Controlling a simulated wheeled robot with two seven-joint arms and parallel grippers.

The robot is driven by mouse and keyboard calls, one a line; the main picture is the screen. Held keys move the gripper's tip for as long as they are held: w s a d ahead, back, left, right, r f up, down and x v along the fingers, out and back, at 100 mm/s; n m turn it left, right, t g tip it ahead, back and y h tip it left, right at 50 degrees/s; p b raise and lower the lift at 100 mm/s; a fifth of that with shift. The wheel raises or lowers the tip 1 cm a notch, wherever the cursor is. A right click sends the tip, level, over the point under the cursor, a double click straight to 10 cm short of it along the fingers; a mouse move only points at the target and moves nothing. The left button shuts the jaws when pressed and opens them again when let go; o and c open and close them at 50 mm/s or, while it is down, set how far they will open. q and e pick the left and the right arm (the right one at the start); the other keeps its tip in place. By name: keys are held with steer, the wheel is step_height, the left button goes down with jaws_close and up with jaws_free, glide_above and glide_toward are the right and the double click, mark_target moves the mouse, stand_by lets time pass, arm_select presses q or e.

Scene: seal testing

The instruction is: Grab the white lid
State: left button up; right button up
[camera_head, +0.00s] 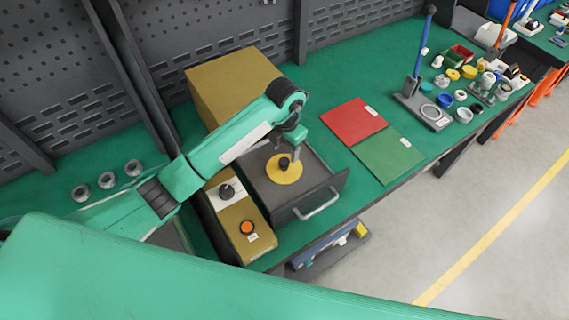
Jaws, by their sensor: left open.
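My left arm comes in from the left, and its left gripper (294,148) hangs open and empty over the grey drawer tray. A yellow disc with a black knob (284,168) lies in the tray just below the gripper; I cannot tell whether they touch. Among the small parts at the far right are a white piece (437,62) and a whitish ring-like piece (463,115). They are too small to tell whether either is the white lid. Both are far from the left gripper. My right gripper is not in view.
The open drawer (330,190) has a handle at its front. A control box (240,215) with a knob and orange button stands beside it. Red (353,121) and green (388,154) mats lie to the right. A blue-handled lever press (420,105) stands before the small parts.

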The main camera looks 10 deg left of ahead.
mark_target(284, 161)
arm_select(q)
steer(key=shift+f+p, duration=0.35)
steer(key=shift+f, duration=0.55)
step_height(284, 161, down, 4)
steer(key=shift+s+a+f+p, duration=0.1)
steer(key=shift+p, duration=0.9)
steer(key=shift+f, duration=0.25)
steer(key=shift+c, duration=1.1)
jaws_close()
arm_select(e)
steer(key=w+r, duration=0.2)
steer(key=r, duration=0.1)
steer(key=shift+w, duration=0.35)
